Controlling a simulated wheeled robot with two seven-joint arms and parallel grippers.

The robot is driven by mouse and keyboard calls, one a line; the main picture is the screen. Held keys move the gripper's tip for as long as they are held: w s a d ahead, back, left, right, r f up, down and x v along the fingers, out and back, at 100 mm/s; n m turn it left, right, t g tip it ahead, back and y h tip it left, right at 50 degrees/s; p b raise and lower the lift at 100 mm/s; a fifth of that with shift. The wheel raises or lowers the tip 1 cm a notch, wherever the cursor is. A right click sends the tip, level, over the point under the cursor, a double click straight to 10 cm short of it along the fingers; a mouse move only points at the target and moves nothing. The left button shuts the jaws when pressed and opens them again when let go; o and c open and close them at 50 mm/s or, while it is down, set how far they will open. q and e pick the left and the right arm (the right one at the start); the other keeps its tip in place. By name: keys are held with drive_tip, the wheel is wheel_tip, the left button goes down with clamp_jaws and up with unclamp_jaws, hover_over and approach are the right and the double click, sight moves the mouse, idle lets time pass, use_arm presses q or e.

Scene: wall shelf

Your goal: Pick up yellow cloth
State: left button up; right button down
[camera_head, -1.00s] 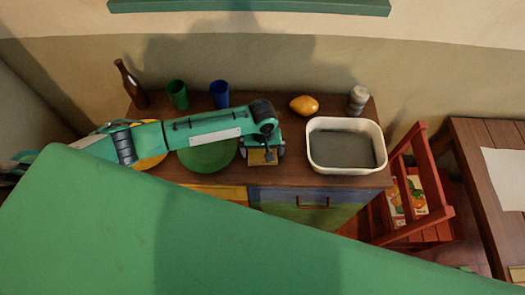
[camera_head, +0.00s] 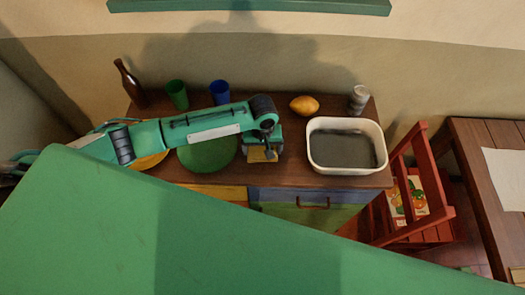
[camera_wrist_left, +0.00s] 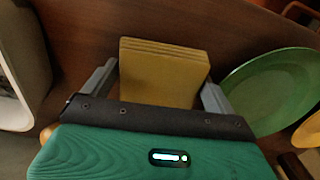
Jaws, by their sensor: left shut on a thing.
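The yellow cloth (camera_wrist_left: 165,72) is a folded, flat, layered square. In the left wrist view it sits between the two grey fingers of my left gripper (camera_wrist_left: 158,92), which is shut on it. In the head view my left gripper (camera_head: 263,153) points down at the cabinet top, between the green plate and the white basin. Only a small part of the cloth (camera_head: 257,156) shows below it there. I cannot tell whether the cloth still touches the wood. My right gripper is not in view.
A green plate (camera_head: 208,157) lies left of the cloth and a white basin (camera_head: 345,124) stands to its right. A brown bottle (camera_head: 130,84), green cup (camera_head: 177,95), blue cup (camera_head: 219,93), yellow fruit (camera_head: 304,105) and grey shaker (camera_head: 358,99) stand along the back.

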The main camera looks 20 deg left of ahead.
sight(263, 148)
use_arm(q)
wheel_tip(263, 148, up, 18)
drive_tip(key=b, duration=0.3)
drive_tip(key=shift+f, duration=0.1)
